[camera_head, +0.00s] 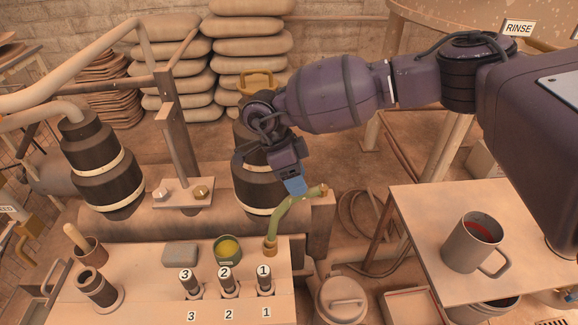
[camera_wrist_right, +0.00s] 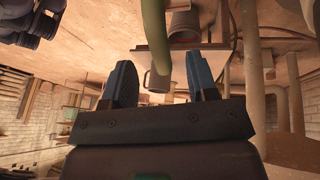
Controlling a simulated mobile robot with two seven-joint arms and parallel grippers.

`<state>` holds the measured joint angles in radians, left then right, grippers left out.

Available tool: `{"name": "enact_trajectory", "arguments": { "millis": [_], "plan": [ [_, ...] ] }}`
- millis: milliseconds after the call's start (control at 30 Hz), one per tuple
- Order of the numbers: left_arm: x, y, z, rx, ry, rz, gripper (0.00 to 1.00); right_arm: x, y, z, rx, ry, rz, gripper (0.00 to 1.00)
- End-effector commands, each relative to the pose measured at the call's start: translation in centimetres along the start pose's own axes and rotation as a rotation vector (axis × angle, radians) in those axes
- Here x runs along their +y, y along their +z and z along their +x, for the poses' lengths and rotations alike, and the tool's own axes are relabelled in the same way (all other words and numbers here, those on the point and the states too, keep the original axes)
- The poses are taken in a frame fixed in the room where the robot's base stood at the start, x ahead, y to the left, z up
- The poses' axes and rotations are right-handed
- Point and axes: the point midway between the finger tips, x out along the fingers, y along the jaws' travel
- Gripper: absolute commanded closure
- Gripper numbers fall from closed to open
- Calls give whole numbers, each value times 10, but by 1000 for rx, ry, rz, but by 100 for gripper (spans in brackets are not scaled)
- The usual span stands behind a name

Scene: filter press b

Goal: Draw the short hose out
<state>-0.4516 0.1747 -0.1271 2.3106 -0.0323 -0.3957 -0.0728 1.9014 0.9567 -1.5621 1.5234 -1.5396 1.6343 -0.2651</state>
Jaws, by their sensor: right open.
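The short hose (camera_head: 288,213) is a curved olive-green tube. Its lower end meets a brass-coloured fitting (camera_head: 270,243) at the right rear of the bench, behind the socket tagged 1. Its upper end bends to the right and ends in a darker tip near the bench's right side. My right gripper (camera_head: 296,190) points down just above the hose's upper bend. In the right wrist view my right gripper (camera_wrist_right: 160,62) shows both blue fingers spread, with nothing held. The green hose (camera_wrist_right: 154,35) crosses beyond them, in line with the gap. Contact cannot be told. My left gripper is out of view.
The bench (camera_head: 140,260) holds a green tin (camera_head: 228,249), a grey block (camera_head: 180,255) and several tagged sockets. Dark ribbed cylinders (camera_head: 102,165) stand behind. A side table (camera_head: 425,205) at right bears a grey mug (camera_head: 472,243). A lidded pot (camera_head: 341,298) stands between.

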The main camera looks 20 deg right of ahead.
Motion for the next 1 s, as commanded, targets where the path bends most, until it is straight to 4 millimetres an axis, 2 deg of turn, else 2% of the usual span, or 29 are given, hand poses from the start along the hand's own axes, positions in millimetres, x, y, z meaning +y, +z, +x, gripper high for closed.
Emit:
{"name": "enact_trajectory", "arguments": {
  "millis": [33,100,400,867,1000],
  "plan": [
    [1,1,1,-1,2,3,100,0,2,13,2,7,-3,47],
    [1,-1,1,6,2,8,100,0,1,24,2,8,-2,47],
    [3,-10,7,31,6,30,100,0,1,59,0,5,-1,47],
    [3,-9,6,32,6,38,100,1,0,65,-2,1,0,47],
    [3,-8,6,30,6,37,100,1,0,65,-2,2,0,68]
  ]
}}
